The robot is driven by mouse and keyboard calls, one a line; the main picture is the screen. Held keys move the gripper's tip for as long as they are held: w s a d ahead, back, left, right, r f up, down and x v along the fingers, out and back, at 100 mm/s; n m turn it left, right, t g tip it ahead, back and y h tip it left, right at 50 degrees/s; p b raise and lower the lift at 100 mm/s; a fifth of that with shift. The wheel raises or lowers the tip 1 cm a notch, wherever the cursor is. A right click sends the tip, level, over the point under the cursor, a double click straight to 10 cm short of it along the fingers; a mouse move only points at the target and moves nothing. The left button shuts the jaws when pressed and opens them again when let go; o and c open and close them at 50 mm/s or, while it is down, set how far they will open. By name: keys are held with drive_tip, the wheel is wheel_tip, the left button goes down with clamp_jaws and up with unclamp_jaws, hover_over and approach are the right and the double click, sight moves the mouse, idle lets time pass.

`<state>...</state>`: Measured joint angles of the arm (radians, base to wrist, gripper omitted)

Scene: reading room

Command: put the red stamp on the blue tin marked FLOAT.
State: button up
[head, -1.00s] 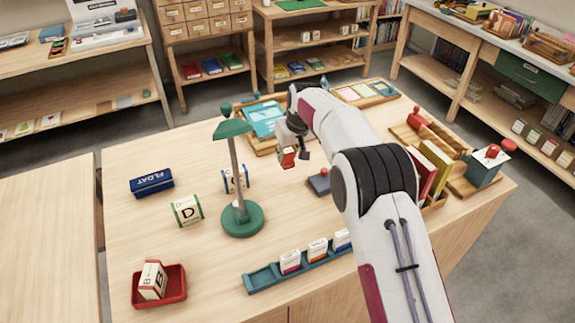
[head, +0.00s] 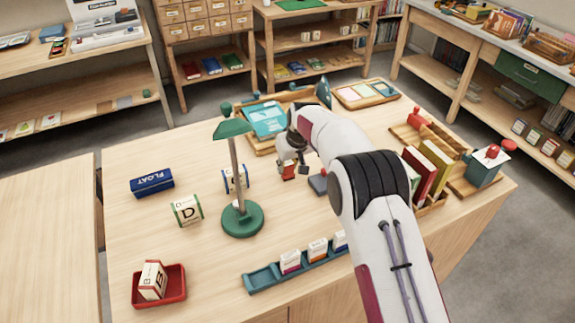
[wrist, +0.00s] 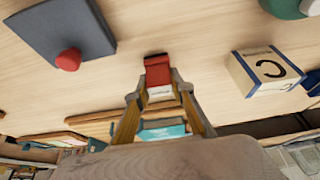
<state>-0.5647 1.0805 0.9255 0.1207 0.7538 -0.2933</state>
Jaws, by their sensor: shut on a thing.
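The red stamp (wrist: 157,70), with a pale label on its lower part, is gripped between the fingertips of my gripper (wrist: 158,88) in the wrist view. In the head view the stamp (head: 288,171) hangs below my gripper (head: 291,160), behind and right of the lamp, seemingly above the table. The blue tin marked FLOAT (head: 152,182) lies at the left of the table, well left of my gripper, with nothing on top.
A green lamp (head: 242,219) stands between my gripper and the tin. A block marked D (head: 187,211) sits near the tin; a block marked C (wrist: 265,70) is behind the lamp. A dark pad with a red knob (wrist: 68,58) lies nearby. A red tray (head: 177,296) holds a block.

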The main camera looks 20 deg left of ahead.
drive_tip(key=shift+f, duration=0.1)
drive_tip(key=o, duration=1.1)
drive_tip(key=shift+o, duration=0.2)
drive_tip(key=v, duration=1.2)
drive_tip(key=shift+r, duration=0.2)
